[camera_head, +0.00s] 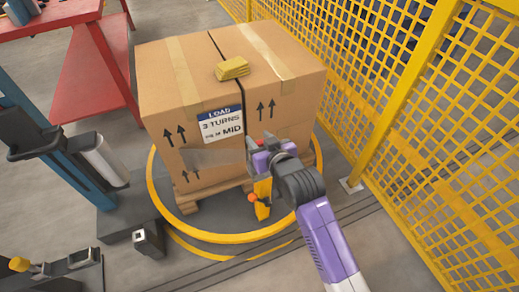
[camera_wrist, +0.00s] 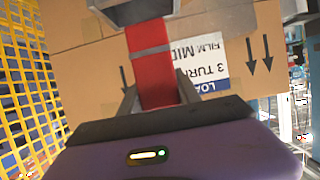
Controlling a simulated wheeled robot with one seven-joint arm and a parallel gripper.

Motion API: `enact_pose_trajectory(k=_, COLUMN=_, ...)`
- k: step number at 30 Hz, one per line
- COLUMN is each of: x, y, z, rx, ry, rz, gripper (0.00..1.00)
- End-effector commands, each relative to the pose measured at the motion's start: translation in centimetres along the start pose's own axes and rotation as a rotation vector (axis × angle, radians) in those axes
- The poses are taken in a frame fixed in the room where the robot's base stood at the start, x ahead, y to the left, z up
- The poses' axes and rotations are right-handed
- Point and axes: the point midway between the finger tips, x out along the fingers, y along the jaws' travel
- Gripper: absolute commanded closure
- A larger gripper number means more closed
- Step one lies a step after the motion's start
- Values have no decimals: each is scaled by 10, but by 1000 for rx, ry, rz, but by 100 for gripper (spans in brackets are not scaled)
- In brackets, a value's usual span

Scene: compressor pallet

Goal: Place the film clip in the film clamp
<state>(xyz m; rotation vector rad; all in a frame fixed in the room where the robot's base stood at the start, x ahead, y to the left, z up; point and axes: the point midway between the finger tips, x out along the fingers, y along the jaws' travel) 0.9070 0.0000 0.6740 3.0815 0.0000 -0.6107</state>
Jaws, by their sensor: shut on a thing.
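My gripper (camera_head: 254,150) is in front of the lower right of the carton's front face in the head view. In the wrist view my gripper (camera_wrist: 158,88) is shut on a red bar with a grey band, which looks like the film clip (camera_wrist: 156,75). A pale see-through strip, apparently film (camera_head: 212,158), reaches left from the gripper across the carton. A yellow upright piece with an orange knob (camera_head: 263,198) stands just below the gripper at the turntable edge; it may be the film clamp. My wrist partly hides this area.
The large carton (camera_head: 160,90) stands on a pallet on a yellow-rimmed turntable (camera_head: 237,238), with yellow pads (camera_head: 232,68) on top. A yellow mesh fence (camera_head: 440,150) closes the right side. A blue column with a white roll (camera_head: 104,160) stands left, near a red bench (camera_head: 90,70).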

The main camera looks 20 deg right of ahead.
Motion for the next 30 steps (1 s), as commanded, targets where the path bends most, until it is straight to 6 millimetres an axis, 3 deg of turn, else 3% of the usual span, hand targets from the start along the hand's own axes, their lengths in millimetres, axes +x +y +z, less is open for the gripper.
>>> enact_pose_trajectory(k=8, x=14, y=0, z=36, rx=0, ry=-3, rz=0, gripper=100)
enact_pose_trajectory(k=20, x=16, y=0, z=40, rx=0, ry=-1, rz=0, gripper=100)
enact_pose_trajectory(k=21, x=16, y=0, z=40, rx=0, ry=-1, rz=0, gripper=57)
enact_pose_trajectory(k=24, x=16, y=0, z=39, rx=0, ry=-1, rz=0, gripper=39)
enact_pose_trajectory(k=30, x=16, y=0, z=39, rx=0, ry=-1, rz=0, gripper=39)
